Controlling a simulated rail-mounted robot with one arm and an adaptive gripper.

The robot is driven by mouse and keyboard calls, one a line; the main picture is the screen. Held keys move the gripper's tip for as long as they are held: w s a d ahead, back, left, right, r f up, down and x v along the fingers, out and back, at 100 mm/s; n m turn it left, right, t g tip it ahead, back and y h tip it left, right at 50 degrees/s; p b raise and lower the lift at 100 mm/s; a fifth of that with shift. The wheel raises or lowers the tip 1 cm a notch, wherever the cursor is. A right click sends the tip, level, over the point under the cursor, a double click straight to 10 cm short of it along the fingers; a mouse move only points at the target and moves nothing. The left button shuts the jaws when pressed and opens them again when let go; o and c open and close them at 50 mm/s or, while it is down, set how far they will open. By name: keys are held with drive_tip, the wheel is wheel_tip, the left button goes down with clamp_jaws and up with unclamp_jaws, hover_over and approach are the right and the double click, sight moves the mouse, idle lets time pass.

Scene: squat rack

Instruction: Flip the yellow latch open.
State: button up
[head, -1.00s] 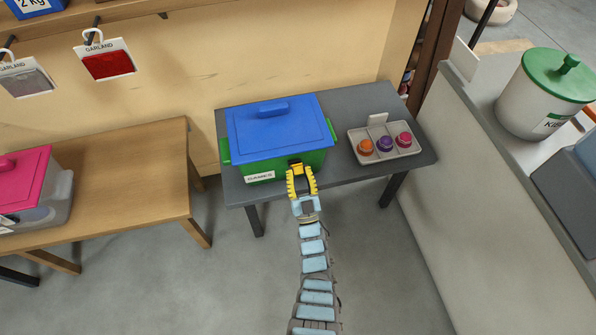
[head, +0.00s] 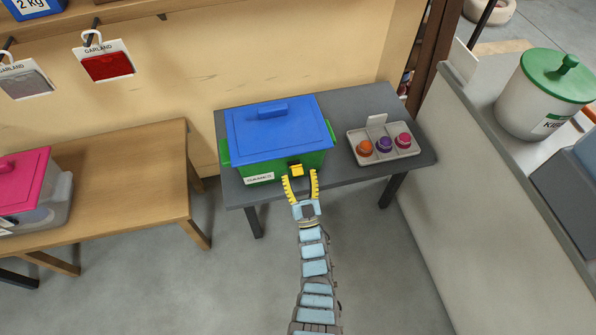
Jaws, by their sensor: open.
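The yellow latch (head: 296,169) is on the front of the green box (head: 312,160), right of its white label and just below the rim of the blue lid (head: 275,130). The latch seems to jut outward, but its exact angle is too small to tell. The lid lies flat on the box. My gripper (head: 300,176) is in front of the box with its yellow fingers spread wide and nothing between them. The fingertips are on either side of the latch and slightly in front of it, apparently not touching it.
The box stands on a dark grey table (head: 350,178). A tray (head: 372,161) with orange, purple and pink round items is to its right. A wooden table (head: 140,190) with a pink-lidded bin (head: 30,185) is at left. The floor in front is clear.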

drive_tip(key=v, duration=0.6)
drive_tip(key=shift+s, duration=0.3)
